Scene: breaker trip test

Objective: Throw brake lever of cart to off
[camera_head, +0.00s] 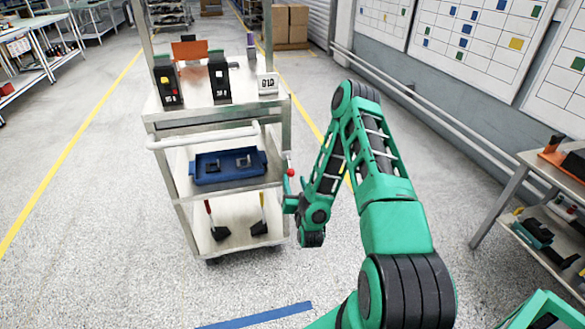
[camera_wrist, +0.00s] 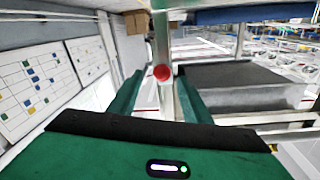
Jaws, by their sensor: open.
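The cart (camera_head: 160,121) is a pale metal trolley with a white push handle (camera_head: 203,137). The brake lever's red round knob (camera_head: 291,172) shows at the cart's right front post. In the wrist view the knob (camera_wrist: 162,72) appears in front of a metal post, between my two green fingers. My gripper (camera_head: 290,192) is at the cart's right side, close to the knob. In the wrist view my gripper (camera_wrist: 160,98) is open, with a gap on both sides of the knob. I cannot tell whether the fingertips reach around it. The lever's shaft is mostly hidden.
A blue tray (camera_head: 229,180) sits on the cart's middle shelf. Two brush-like tools (camera_head: 259,226) rest on the lower shelf, and dark devices (camera_head: 219,78) stand on top. A workbench (camera_head: 530,160) stands at the right. Floor in front of the cart is clear.

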